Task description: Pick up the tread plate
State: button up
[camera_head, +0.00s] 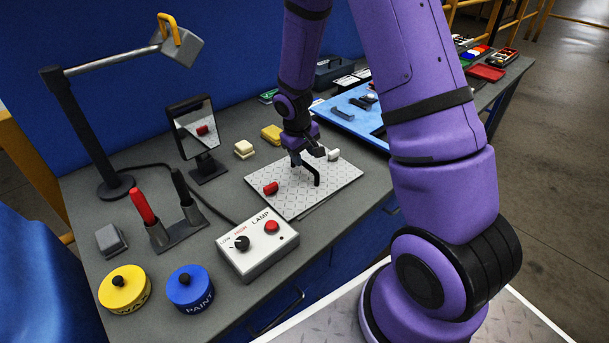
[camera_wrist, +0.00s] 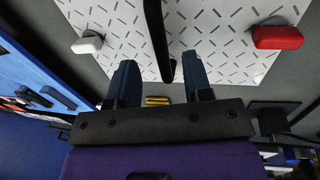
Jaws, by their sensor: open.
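The tread plate (camera_head: 287,202) is a pale grey plate with dark dashes, lying flat on the workbench. A black bar handle (camera_head: 317,178) rises from its middle. My gripper (camera_head: 309,157) is open, over the plate and close to the handle. In the wrist view the plate (camera_wrist: 215,28) fills the upper part, and the handle (camera_wrist: 156,35) appears between my open fingers. I cannot tell whether the fingers touch it.
A lamp control box (camera_head: 258,247) stands at the plate's front left. A mirror (camera_head: 195,128) and a yellow block (camera_head: 272,134) stand behind. A blue mat (camera_head: 350,118) with tools lies behind right.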

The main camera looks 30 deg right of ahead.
aim_at(304, 162)
jog(key=shift+w+d+f, duration=0.1)
jog(key=shift+f, duration=0.7)
jog(key=shift+w+d+f, duration=0.15)
jog(key=shift+f, duration=0.65)
jog(key=shift+w+d+f, duration=0.1)
jog(key=shift+f, duration=0.7)
grip_shut()
